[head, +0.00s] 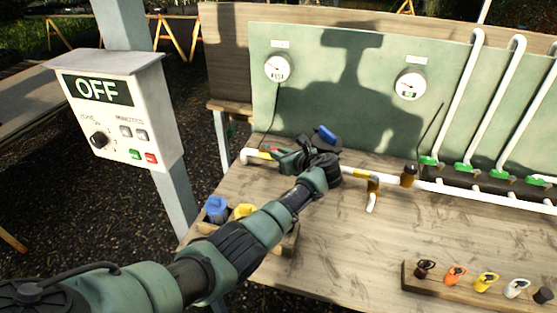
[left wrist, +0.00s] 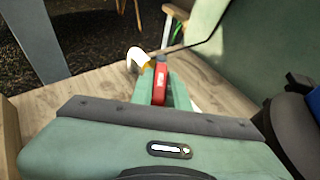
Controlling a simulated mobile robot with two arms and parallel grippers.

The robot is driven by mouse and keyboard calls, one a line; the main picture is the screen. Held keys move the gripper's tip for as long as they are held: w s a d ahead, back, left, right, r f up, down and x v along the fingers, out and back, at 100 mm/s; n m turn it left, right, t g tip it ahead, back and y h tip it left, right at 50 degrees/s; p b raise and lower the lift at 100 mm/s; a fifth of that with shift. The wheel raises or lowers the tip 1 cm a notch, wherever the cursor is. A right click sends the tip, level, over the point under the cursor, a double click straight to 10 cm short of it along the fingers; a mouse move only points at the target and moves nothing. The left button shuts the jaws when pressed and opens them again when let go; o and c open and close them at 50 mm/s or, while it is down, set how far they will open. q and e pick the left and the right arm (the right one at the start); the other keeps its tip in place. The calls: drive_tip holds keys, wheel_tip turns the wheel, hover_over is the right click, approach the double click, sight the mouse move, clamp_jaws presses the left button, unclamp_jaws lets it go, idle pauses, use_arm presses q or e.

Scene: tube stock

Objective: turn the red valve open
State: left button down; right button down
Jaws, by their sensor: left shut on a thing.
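The red valve (left wrist: 160,84) shows in the left wrist view as a red lever between the green fingers of my left gripper (left wrist: 163,92). My left gripper is shut on this lever, close to the white pipe (left wrist: 134,60). In the head view, my left gripper (head: 277,155) is at the left end of the pipe run on the bench, and only a small red bit of the valve (head: 272,150) shows past the fingers. The fingers hide much of the lever and the valve body. My right gripper is not in view.
A green panel (head: 330,90) with two gauges stands behind the wooden bench (head: 330,240). Green-handled valves (head: 465,168) line the right pipes. A holder with blue and yellow pieces (head: 216,207) stands by my arm. A rack of coloured tags (head: 455,285) is at front right. An OFF box (head: 110,110) is at left.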

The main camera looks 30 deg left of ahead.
use_arm(q)
drive_tip(key=shift+w+d+n+g, duration=0.1)
drive_tip(key=shift+w+n+g, duration=0.1)
drive_tip(key=shift+n+g, duration=0.15)
drive_tip(key=c, duration=1.4)
unclamp_jaws()
drive_tip(key=shift+o, duration=0.2)
drive_tip(key=shift+d, duration=0.1)
drive_tip(key=v, duration=0.7)
drive_tip(key=shift+s+d+b, duration=0.2)
drive_tip(key=shift+d+b, duration=0.1)
drive_tip(key=shift+b, duration=0.05)
